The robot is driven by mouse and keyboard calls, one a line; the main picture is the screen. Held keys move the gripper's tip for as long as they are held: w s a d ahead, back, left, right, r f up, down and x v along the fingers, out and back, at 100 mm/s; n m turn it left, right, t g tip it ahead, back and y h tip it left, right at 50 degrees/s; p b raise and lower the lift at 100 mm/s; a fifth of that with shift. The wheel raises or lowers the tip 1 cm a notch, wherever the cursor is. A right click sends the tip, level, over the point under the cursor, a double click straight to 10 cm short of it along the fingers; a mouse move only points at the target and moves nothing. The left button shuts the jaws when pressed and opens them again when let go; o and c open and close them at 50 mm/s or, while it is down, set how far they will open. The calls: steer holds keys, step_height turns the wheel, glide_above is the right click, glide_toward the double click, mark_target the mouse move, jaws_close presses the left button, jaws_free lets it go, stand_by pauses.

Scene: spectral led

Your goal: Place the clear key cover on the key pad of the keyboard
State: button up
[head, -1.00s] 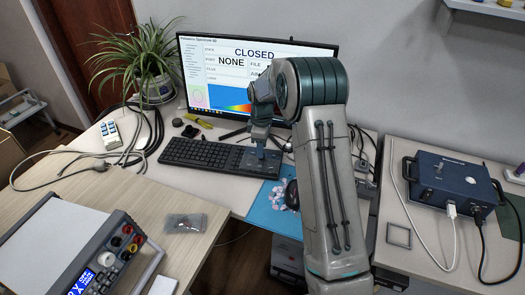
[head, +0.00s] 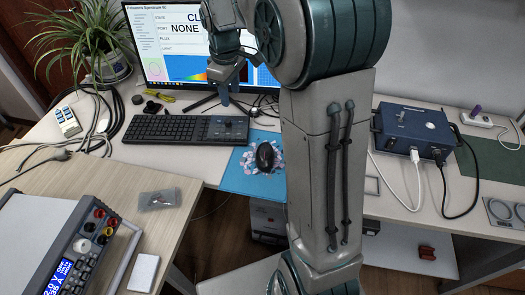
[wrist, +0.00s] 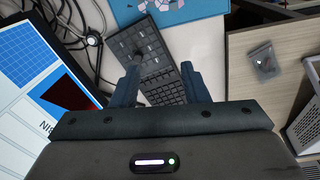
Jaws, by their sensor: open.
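The black keyboard (head: 165,129) lies on the white desk in front of the monitor. Its key pad (head: 228,127) is at the right end in the head view and at the upper left in the wrist view (wrist: 124,44). A small dark raised shape (wrist: 140,53) shows on the pad; I cannot tell what it is. I cannot clearly make out the clear key cover in either view. My gripper (head: 224,94) is above and behind the key pad. Its fingers are spread with nothing visible between them in the wrist view (wrist: 159,84).
The monitor (head: 178,68) stands close behind my gripper. Cables (head: 100,130) lie left of the keyboard. A plastic bag (head: 160,198) lies on the wooden table. A blue box (head: 412,131) stands at right.

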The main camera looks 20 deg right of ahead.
steer(key=s+m+t, duration=0.1)
steer(key=s+m, duration=0.8)
steer(key=s, duration=1.5)
steer(key=shift+d+f+t, duration=0.25)
steer(key=shift+f+t, duration=0.05)
steer(key=shift+t, duration=0.1)
